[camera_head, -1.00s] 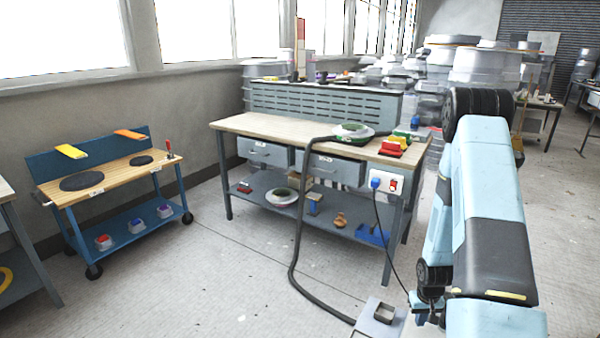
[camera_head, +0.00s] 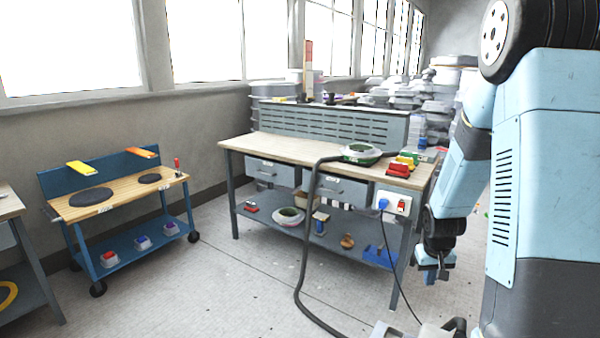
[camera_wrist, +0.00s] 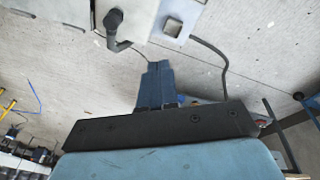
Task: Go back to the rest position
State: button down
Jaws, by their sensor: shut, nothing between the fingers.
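My gripper (camera_head: 432,274) hangs at the right of the head view, pointing down, below my bent blue arm. It is in front of the right end of the workbench (camera_head: 290,150) and apart from it. In the wrist view my gripper's dark blue fingers (camera_wrist: 156,66) are together, with nothing between them, over the grey floor. The upper part of my arm fills the right side of the head view and hides what lies behind it.
A blue trolley (camera_head: 120,248) with a wooden top stands at the left. A black hose (camera_head: 306,230) runs from the green-and-white tool (camera_head: 361,153) on the bench to the floor. Open floor (camera_head: 220,285) lies between trolley and bench.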

jog(key=s+a+r+t, duration=0.1)
jog(key=s+a+r, duration=0.1)
jog(key=r, duration=0.4)
jog(key=s+a+r, duration=0.1)
jog(key=a+r, duration=0.1)
jog(key=r, duration=0.3)
jog(key=s+a+r+t, duration=0.1)
jog(key=s+a+r, duration=0.1)
jog(key=s+r, duration=0.4)
jog(key=s+a+r, duration=0.3)
jog(key=s+r, duration=0.3)
jog(key=s, duration=0.1)
jog(key=s+a+r+t+y, duration=0.1)
jog(key=s+a+r, duration=0.2)
jog(key=s+r, duration=0.3)
jog(key=shift+s+a+r+n+t, duration=0.2)
jog(key=shift+s+a+n+t, duration=0.1)
jog(key=shift+s+n, duration=0.1)
